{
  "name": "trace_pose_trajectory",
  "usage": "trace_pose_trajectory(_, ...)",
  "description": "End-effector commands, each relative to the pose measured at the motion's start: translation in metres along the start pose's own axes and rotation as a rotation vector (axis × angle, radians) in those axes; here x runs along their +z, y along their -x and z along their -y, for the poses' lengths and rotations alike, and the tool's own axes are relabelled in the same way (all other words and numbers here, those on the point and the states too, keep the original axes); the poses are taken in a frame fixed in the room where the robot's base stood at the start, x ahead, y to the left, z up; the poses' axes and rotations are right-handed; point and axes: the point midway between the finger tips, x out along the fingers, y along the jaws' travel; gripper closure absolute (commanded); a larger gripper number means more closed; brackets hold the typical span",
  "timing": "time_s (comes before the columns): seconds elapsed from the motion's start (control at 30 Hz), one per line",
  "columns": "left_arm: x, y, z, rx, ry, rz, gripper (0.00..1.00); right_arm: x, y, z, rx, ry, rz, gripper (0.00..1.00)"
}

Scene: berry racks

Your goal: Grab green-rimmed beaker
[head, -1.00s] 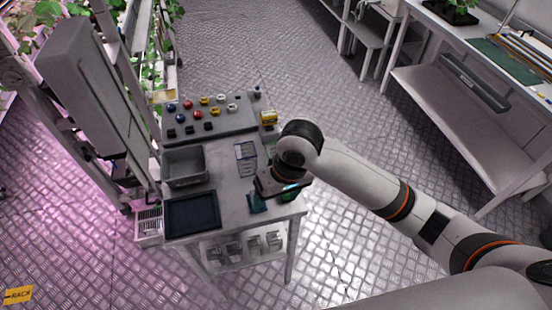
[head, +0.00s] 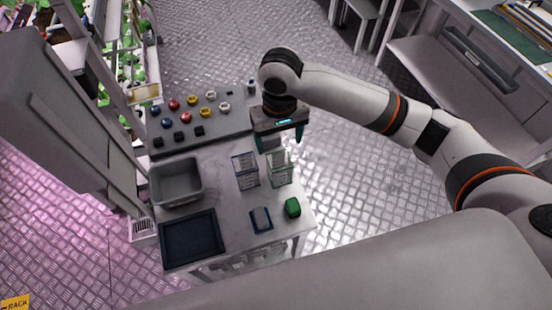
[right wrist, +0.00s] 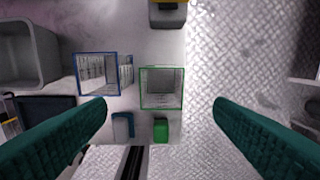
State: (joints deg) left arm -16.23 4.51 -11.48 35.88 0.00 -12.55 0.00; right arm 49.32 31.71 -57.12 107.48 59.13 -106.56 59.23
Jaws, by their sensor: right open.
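The green-rimmed beaker (head: 280,169) is a clear square vessel standing upright near the right edge of the small table. In the right wrist view the green-rimmed beaker (right wrist: 162,88) shows from above, its opening between and ahead of my fingers. A blue-rimmed beaker (head: 245,170) stands just left of it and also shows in the right wrist view (right wrist: 98,74). My right gripper (head: 281,140) is open and empty, above and slightly behind the green-rimmed beaker; its teal fingers (right wrist: 160,120) are spread wide. My left gripper is not in view.
A green block (head: 292,207) and a blue-rimmed item (head: 261,219) lie in front of the beakers. A grey bin (head: 176,184) and dark tray (head: 191,238) fill the left side. A board (head: 205,122) with several coloured knobs is behind. Floor is free to the right.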

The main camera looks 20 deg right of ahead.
Motion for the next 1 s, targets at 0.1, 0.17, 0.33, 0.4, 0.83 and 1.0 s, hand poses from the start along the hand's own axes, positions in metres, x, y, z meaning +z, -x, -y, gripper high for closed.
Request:
trace_pose_trajectory(0.1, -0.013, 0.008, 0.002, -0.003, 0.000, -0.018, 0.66, -0.001, -0.021, 0.001, -0.002, -0.001, -0.006, 0.24)
trace_pose_trajectory(0.17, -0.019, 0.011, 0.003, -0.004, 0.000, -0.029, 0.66, -0.001, -0.031, 0.001, -0.002, -0.001, -0.004, 0.24)
trace_pose_trajectory(0.33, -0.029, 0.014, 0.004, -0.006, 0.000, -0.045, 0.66, 0.000, -0.050, 0.001, 0.000, 0.000, -0.002, 0.24)
trace_pose_trajectory(0.4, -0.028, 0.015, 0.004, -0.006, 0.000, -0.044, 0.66, 0.000, -0.054, 0.001, -0.001, 0.000, -0.001, 0.24)
trace_pose_trajectory(0.83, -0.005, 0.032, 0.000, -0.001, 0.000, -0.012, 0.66, 0.005, -0.104, 0.003, -0.001, 0.002, 0.000, 0.24)
trace_pose_trajectory(1.0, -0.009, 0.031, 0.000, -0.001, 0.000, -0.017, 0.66, 0.005, -0.105, 0.003, -0.001, 0.002, 0.001, 0.24)
